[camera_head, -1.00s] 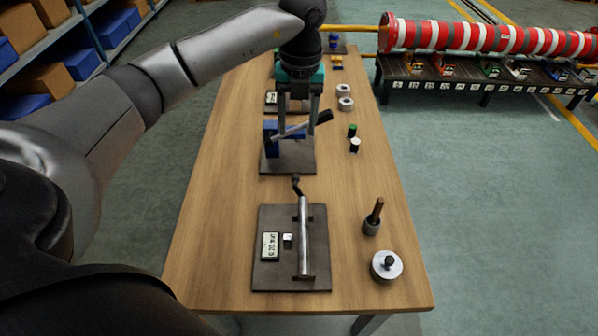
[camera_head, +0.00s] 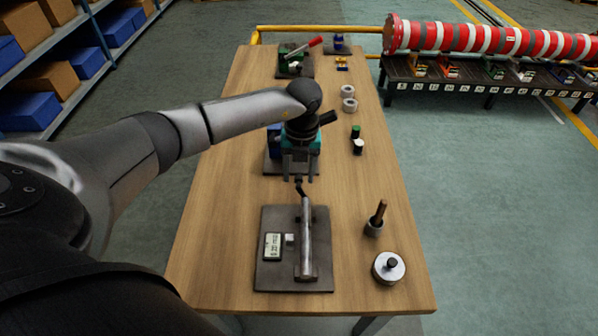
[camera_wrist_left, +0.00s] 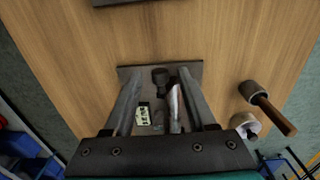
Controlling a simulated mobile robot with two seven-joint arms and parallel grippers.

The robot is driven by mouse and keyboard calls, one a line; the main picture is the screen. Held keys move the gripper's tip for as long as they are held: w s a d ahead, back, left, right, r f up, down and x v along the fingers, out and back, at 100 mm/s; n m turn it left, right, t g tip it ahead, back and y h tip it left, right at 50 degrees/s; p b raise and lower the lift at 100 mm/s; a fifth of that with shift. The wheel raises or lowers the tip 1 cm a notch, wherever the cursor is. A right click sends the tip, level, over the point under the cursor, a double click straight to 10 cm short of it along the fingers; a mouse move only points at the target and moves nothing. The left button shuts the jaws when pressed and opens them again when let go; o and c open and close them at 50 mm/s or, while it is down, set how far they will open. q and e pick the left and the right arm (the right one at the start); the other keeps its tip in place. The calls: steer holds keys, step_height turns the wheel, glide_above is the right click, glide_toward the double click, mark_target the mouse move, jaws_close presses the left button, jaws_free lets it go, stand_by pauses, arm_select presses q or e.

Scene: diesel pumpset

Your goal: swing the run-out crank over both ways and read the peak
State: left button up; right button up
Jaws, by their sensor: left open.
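The run-out rig sits on a dark plate (camera_head: 264,277) at the table's near end. It has a silver shaft (camera_head: 306,245), a small dark crank (camera_head: 299,186) at its far end, and a readout (camera_head: 274,246) whose digits are too blurred to read surely. My left gripper (camera_head: 299,177) is open, pointing down at the crank end. In the left wrist view the dark crank knob (camera_wrist_left: 160,76) shows between the open fingers; I cannot tell whether they touch it. The readout (camera_wrist_left: 143,115) shows there too. My right gripper is not in view.
A blue device (camera_head: 272,142) is partly hidden behind my left arm. Small rings (camera_head: 349,98) and capped pieces (camera_head: 357,143) stand further back.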

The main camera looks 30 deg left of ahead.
arm_select(q)
jaws_close()
stand_by(0.4)
